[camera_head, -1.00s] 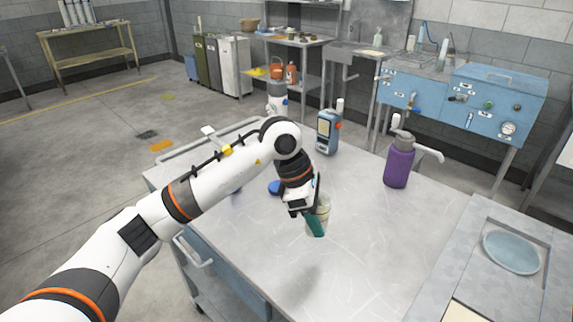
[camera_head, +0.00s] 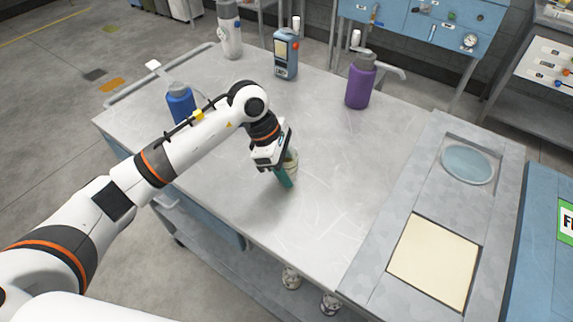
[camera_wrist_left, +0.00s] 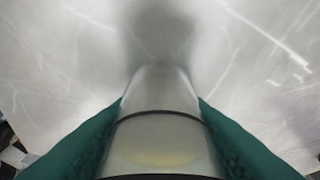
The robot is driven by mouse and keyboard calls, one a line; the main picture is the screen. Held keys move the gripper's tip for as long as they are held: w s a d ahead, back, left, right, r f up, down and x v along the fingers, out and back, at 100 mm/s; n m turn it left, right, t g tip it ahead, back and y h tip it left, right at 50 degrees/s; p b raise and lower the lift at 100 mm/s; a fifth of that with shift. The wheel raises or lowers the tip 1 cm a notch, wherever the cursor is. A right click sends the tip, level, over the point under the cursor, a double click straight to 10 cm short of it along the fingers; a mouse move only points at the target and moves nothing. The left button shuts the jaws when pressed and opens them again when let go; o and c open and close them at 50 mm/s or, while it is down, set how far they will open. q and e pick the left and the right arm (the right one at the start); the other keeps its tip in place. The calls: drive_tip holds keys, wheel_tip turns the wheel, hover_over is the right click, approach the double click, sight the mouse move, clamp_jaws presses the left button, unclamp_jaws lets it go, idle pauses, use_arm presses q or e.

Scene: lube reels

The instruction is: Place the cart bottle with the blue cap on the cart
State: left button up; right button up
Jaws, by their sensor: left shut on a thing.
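My left gripper (camera_head: 284,177), with teal fingers, is shut on a pale cylindrical bottle (camera_head: 292,160) over the middle of the grey metal cart top (camera_head: 220,170). In the left wrist view the pale bottle (camera_wrist_left: 160,125) sits between both teal fingers, with a dark band around it and a shadow on the cart top beyond its end. I cannot tell whether its end touches the cart. Its cap is hidden, so I cannot see its colour. My right gripper is not in view.
On the cart stand a blue bottle (camera_head: 180,104), a white bottle (camera_head: 230,32), a blue handheld device (camera_head: 285,55) and a purple bottle (camera_head: 360,82). To the right is a counter with a round blue dish (camera_head: 468,163) and a cream panel (camera_head: 434,262). The cart's front middle is clear.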

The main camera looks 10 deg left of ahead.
use_arm(q)
drive_tip(key=shift+f, duration=0.1)
drive_tip(key=shift+f+b, duration=0.15)
drive_tip(key=shift+b, duration=0.15)
drive_tip(key=o, duration=1.1)
drive_tip(key=shift+r+p, duration=0.3)
drive_tip(key=shift+w+a+r, duration=0.1)
drive_tip(key=shift+a+r, duration=0.05)
drive_tip(key=shift+r, duration=0.1)
drive_tip(key=b+v, duration=0.2)
drive_tip(key=v, duration=0.9)
drive_tip(key=shift+a+r, duration=0.1)
drive_tip(key=shift+r, duration=0.05)
